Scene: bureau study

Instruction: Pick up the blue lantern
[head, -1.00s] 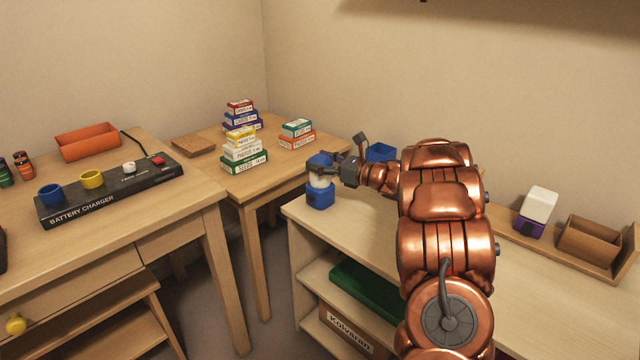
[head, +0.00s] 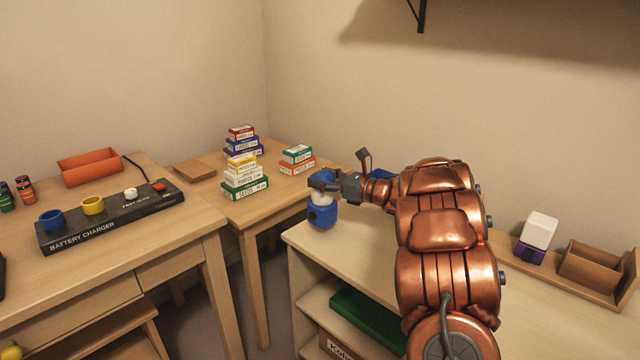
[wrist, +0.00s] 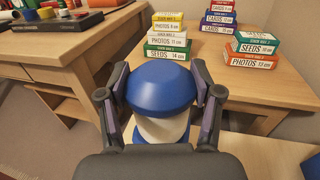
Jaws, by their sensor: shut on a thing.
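The blue lantern (head: 322,214) has a blue base, a white middle and a blue cap. It is upright at the near left corner of the pale shelf top (head: 420,245) in the head view. My gripper (head: 322,186) is shut around its upper part from the right. In the wrist view the lantern's round blue cap (wrist: 160,86) sits between the two fingers, with the white body below it. Its lower part is mostly hidden there by my gripper. I cannot tell for sure whether its base touches the shelf top.
A white and purple lantern (head: 537,235) and a brown open box (head: 592,265) stand to the right. A blue container (head: 382,174) is partly hidden behind my arm. Stacked label boxes (head: 245,180) stand on the corner table. A battery charger (head: 115,216) lies on the left desk.

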